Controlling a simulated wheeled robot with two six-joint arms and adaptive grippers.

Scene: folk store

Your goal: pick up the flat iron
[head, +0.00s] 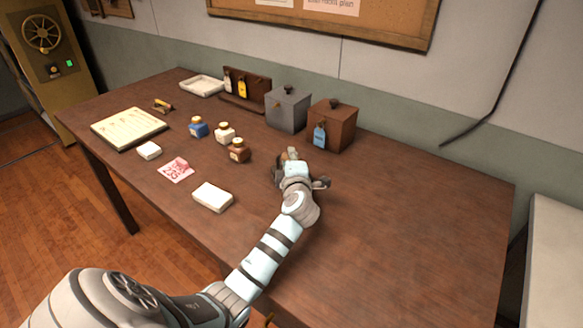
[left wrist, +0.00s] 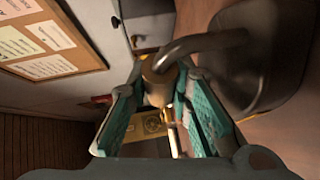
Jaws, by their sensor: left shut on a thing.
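The flat iron (left wrist: 258,62) shows in the left wrist view as a dark grey body with a curved metal handle rod. The rod leads to a brownish grip piece between the teal finger pads of my left gripper (left wrist: 160,95). The gripper is shut on this handle, with the iron's body to the right of the fingers. In the head view my left gripper (head: 293,166) is over the middle of the table, in front of the brown box; the arm and hand mostly hide the iron there. My right gripper is not in view.
On the wooden table (head: 420,220), a grey box (head: 288,110) and a brown box (head: 333,126) stand behind the gripper. The table's right side is clear.

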